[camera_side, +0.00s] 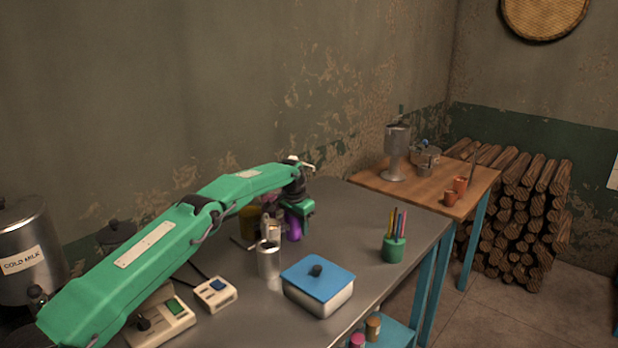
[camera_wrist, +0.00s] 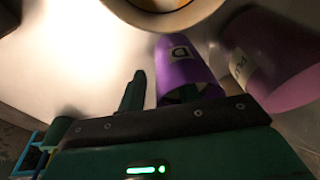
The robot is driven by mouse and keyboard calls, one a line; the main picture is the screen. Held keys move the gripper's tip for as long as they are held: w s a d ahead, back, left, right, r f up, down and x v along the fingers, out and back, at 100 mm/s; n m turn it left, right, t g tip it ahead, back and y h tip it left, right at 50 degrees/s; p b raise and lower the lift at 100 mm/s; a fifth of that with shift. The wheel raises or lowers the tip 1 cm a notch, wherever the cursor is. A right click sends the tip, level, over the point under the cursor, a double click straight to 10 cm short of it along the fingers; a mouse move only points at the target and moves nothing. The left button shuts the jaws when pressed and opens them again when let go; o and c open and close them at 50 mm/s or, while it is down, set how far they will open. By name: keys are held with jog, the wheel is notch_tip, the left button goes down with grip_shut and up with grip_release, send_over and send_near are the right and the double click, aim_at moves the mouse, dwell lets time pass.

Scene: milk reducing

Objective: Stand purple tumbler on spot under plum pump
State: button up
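A purple tumbler (camera_wrist: 182,62) with a white label reading "D" is in the wrist view, just beyond my fingers. My gripper (camera_wrist: 163,82) has its two fingers spread. The left finger stands beside the tumbler with a small gap. The right finger overlaps the tumbler's near end; I cannot tell whether it is inside it. A larger plum-coloured body (camera_wrist: 277,62) with a partly readable label, seemingly the plum pump, is close on the right. In the side view my gripper (camera_side: 304,214) is low over the grey table, beside a purple thing (camera_side: 293,226). The spot is not visible.
A tan-rimmed round vessel (camera_wrist: 160,12) is close at the top of the wrist view. On the grey table (camera_side: 345,225) are a metal cylinder (camera_side: 269,262), a blue-lidded box (camera_side: 318,286), a green pencil cup (camera_side: 393,249) and control boxes (camera_side: 214,293). The table's back right is clear.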

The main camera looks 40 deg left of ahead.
jog(key=shift+s+d+r, duration=0.1)
jog(key=shift+s+r, duration=0.1)
jog(key=shift+r, duration=1.05)
jog(key=shift+s+a+r, duration=0.1)
jog(key=shift+s+r, duration=0.1)
jog(key=shift+r, duration=1.05)
jog(key=shift+s+d+r, duration=0.1)
jog(key=shift+s+r, duration=0.1)
jog(key=shift+r, duration=1.05)
jog(key=shift+d+r, duration=0.1)
jog(key=shift+r, duration=0.25)
jog(key=s+d+r+t, duration=0.1)
jog(key=s+d+r, duration=0.4)
jog(key=s+r, duration=0.5)
jog(key=s+d+r+t, duration=0.1)
jog(key=s+d+r, duration=0.4)
jog(key=s+r, duration=0.45)
jog(key=s+d+f, duration=0.2)
jog(key=s, duration=0.6)
jog(key=s+d+f+t, duration=0.1)
jog(key=s+d+f, duration=0.1)
jog(key=s, duration=0.7)
jog(key=s+d+f, duration=0.2)
jog(key=s, duration=0.7)
jog(key=shift+s, duration=0.2)
